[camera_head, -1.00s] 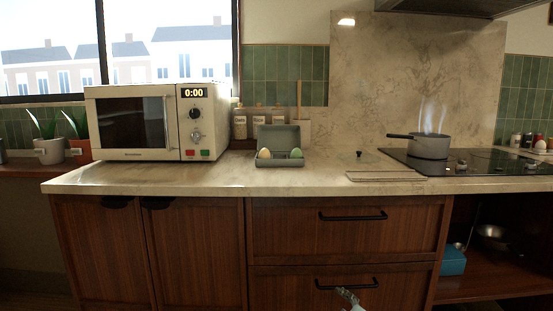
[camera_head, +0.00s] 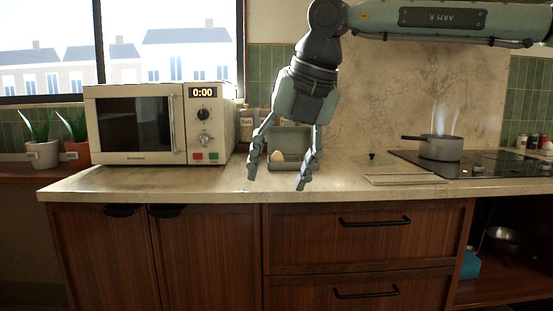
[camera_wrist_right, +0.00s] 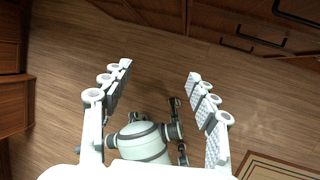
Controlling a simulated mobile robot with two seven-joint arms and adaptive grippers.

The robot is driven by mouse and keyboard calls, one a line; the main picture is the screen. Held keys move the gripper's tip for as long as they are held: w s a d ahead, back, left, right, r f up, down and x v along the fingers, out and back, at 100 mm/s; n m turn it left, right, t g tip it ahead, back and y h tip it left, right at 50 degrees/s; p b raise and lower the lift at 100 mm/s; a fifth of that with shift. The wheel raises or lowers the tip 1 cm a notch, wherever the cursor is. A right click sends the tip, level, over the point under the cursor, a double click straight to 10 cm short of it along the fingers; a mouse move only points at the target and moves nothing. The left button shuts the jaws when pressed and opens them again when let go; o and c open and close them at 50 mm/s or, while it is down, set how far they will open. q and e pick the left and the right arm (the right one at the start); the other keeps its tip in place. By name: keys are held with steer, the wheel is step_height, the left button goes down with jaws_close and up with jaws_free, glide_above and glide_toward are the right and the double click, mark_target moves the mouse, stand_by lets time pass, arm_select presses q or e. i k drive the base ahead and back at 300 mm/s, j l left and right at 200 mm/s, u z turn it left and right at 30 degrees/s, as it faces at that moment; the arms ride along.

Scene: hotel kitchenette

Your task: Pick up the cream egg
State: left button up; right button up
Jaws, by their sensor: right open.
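The cream egg (camera_head: 277,156) sits at the left of an open grey-green egg box (camera_head: 290,136) on the counter. My right gripper (camera_head: 277,175) hangs open in front of the box, fingers pointing down. In the head view the egg shows between its fingers, which are apart from it. In the right wrist view the open fingers (camera_wrist_right: 158,72) have nothing between their tips, and no egg shows there. The green egg in the box is hidden behind a finger. My left gripper is not in the head view.
A microwave (camera_head: 155,125) stands left of the box, with jars (camera_head: 246,125) behind. To the right are a glass lid (camera_head: 372,158), a flat board (camera_head: 405,179) and a steaming saucepan (camera_head: 440,148) on the hob. The counter front (camera_head: 200,187) is clear.

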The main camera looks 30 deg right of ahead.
mark_target(276, 157)
steer(key=i+l, duration=1.05)
steer(key=i, duration=0.1)
